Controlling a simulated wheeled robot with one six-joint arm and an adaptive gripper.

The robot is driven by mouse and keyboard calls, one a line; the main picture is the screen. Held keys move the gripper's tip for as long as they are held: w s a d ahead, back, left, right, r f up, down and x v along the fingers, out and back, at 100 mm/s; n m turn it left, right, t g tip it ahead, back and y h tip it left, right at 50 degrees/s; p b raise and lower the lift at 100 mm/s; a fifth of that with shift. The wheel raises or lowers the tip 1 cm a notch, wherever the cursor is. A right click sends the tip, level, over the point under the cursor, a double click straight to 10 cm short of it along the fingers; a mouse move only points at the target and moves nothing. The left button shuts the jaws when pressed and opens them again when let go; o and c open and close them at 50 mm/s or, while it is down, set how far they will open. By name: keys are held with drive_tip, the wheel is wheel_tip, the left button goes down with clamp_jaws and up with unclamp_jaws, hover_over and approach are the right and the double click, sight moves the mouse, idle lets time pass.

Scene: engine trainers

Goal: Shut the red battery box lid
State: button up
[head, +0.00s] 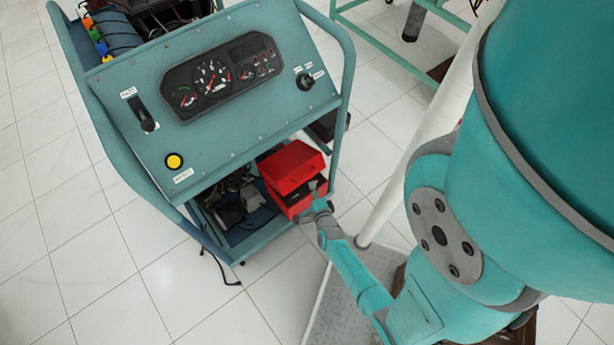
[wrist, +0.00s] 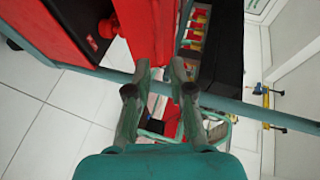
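The red battery box (head: 293,205) sits on the lower shelf of the teal engine trainer in the head view. Its red lid (head: 290,165) is raised and tilted, with a dark gap between it and the box body. My gripper (head: 318,190) is at the box's near right side, close to the lid's edge; contact cannot be told. In the wrist view, the two fingers of my gripper (wrist: 161,68) are apart with nothing clearly held between them. A red panel (wrist: 148,30), seemingly the lid, lies just beyond the fingertips, beside a dark area.
The trainer's sloping gauge panel (head: 230,80) stands above the shelf, with frame tubes around it. A teal frame rail (wrist: 260,108) crosses behind the fingers in the wrist view. Dark parts (head: 237,200) lie left of the box.

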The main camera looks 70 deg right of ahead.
sight(309, 175)
drive_tip(key=x, duration=0.8)
drive_tip(key=shift+d, duration=0.1)
clamp_jaws()
